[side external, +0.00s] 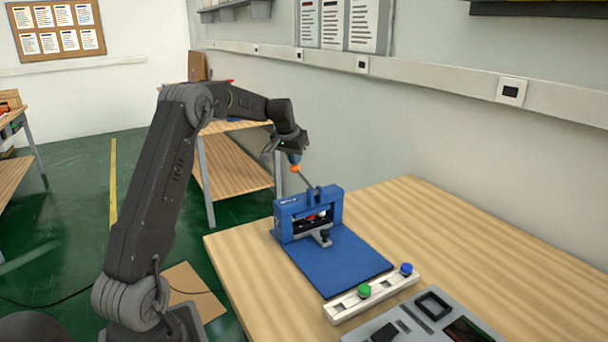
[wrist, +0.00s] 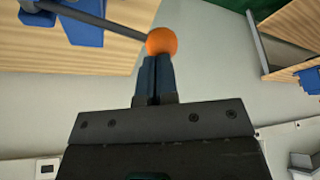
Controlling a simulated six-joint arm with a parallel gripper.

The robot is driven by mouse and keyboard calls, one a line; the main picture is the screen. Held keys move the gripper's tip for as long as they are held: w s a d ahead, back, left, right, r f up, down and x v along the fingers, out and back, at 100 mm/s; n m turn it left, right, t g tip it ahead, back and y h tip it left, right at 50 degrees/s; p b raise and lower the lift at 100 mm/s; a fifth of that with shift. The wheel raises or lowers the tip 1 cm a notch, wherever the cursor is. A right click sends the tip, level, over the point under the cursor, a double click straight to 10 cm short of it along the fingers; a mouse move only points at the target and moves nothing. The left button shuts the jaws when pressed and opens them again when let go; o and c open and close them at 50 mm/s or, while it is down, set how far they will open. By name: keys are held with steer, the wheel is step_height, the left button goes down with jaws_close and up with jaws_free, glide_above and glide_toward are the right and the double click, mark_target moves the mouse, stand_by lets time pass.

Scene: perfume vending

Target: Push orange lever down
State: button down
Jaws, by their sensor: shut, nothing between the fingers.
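The orange lever knob (side external: 295,168) sits at the upper end of a thin grey rod (side external: 307,183) that slants up and left from a blue press (side external: 323,203). In the wrist view the knob (wrist: 161,42) is right at the tips of my fingers, with its rod (wrist: 105,22) running to the upper left. My gripper (wrist: 155,60) is shut with its blue fingers together and nothing held between them. In the side view my gripper (side external: 295,156) is just above the knob. The fingertips look touching or very close to it; I cannot tell which.
The press stands on a blue base plate (side external: 345,265) on a wooden table (side external: 440,225). A white strip with a green button (side external: 364,290) and a blue button (side external: 406,269) lies in front. A grey control panel (side external: 425,320) is at the near edge. The table's right side is clear.

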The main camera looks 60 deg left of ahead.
mark_target(295, 168)
steer(key=shift+f, duration=1.8)
steer(key=shift+r, duration=5.65)
